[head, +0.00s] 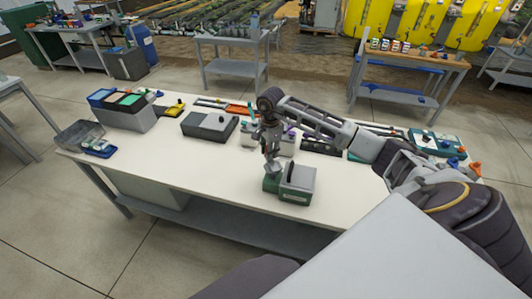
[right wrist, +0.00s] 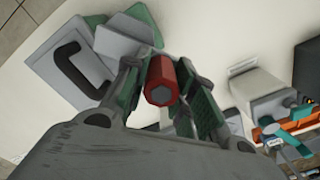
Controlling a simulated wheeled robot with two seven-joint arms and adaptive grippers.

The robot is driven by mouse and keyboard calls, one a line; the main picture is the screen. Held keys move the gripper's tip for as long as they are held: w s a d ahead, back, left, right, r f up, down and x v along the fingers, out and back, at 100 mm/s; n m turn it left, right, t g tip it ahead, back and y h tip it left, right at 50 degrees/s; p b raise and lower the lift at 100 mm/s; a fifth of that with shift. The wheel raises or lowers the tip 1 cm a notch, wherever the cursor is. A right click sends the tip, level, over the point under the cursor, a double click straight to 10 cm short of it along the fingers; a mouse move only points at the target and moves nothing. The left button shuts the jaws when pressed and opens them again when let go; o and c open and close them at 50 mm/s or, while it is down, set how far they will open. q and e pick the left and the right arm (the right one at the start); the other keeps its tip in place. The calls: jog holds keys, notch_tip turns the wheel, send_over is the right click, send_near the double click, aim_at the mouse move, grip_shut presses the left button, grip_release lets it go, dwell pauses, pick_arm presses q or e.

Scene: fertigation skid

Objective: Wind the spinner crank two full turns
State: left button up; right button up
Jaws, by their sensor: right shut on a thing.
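The spinner (head: 297,185), a small green and grey box, stands near the front edge of the white bench. My right gripper (head: 270,163) is over its left part, pointing down. In the right wrist view, a red hexagonal crank knob (right wrist: 160,82) sits between the green-padded fingers of the right gripper, which is shut on it. The spinner's grey and green body (right wrist: 60,45) with a black handle lies beyond the fingers at upper left. The crank's arm below the knob is hidden. My left gripper is not in view.
On the bench (head: 225,185), a grey box (head: 210,125) stands left of the arm, and a bin with coloured compartments (head: 125,108) and a clear tray (head: 80,135) stand farther left. A teal tray (head: 435,143) is at right.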

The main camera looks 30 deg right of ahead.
jog(key=shift+s+d+f, duration=0.15)
jog(key=shift+s+f, duration=0.1)
jog(key=shift+s, duration=0.1)
jog(key=shift+o, duration=0.2)
jog(key=shift+s+d, duration=0.1)
jog(key=o, duration=0.3)
jog(key=shift+s+d+f, duration=0.15)
jog(key=shift+s+d, duration=0.45)
jog(key=shift+s, duration=0.15)
jog(key=c, duration=0.3)
jog(key=shift+r, duration=0.2)
jog(key=shift+c, duration=0.2)
jog(key=shift+s+d+r, duration=0.35)
jog(key=shift+s+d, duration=0.1)
jog(key=shift+s, duration=0.15)
jog(key=shift+s, duration=0.15)
